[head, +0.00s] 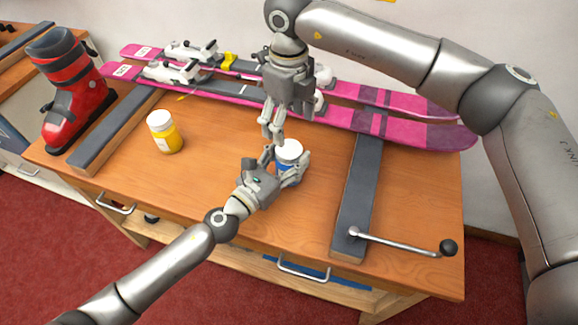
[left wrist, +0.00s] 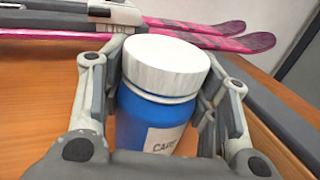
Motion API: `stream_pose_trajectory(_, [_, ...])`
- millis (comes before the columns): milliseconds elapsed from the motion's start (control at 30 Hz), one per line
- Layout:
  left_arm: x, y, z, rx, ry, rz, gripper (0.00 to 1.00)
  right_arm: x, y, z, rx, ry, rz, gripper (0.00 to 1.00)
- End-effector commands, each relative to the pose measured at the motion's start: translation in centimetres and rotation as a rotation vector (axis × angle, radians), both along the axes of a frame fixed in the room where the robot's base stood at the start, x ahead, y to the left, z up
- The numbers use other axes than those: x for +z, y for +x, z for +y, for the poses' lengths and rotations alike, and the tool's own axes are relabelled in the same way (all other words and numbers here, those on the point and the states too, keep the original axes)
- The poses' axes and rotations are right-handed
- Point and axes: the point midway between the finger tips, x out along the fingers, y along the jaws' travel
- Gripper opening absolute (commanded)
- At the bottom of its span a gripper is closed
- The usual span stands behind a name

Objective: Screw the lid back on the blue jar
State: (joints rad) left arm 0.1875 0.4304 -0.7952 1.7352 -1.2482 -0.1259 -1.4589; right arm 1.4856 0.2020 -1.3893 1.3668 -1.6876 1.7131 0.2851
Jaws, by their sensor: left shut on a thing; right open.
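The blue jar (head: 287,172) stands upright on the bench, with a white lid (head: 290,150) seated on its top. In the left wrist view the jar (left wrist: 150,125) is between the fingers, and the lid (left wrist: 165,64) looks about level; whether it is tight I cannot tell. My left gripper (head: 284,168) is shut on the jar's body from the front. My right gripper (head: 273,134) points down, open and empty, just above and left of the lid. Part of the jar is hidden by the left fingers.
A yellow jar (head: 165,138) with a white lid stands on the left. Pink skis (head: 400,122) lie across the back on dark supports (head: 358,195). A red ski boot (head: 72,90) is at the far left. A lever with a black knob (head: 448,247) sticks out front right.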

Motion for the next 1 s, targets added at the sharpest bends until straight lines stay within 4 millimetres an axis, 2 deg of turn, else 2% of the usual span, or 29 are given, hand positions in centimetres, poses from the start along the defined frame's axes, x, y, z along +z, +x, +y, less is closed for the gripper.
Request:
stream_pose_trajectory(367, [0.0,0.0,0.0,0.000,0.000,0.000,0.00,-0.1,0.0,0.0,0.000,-0.001,0.002,0.74])
stream_pose_trajectory(800, [0.0,0.0,0.0,0.000,0.000,0.000,0.00,-6.2,-0.1,0.0,0.000,-0.001,0.003,0.74])
stream_pose_trajectory(1000, [0.0,0.0,0.0,0.000,0.000,0.000,0.00,-7.6,0.0,0.0,0.000,-0.002,0.001,0.74])
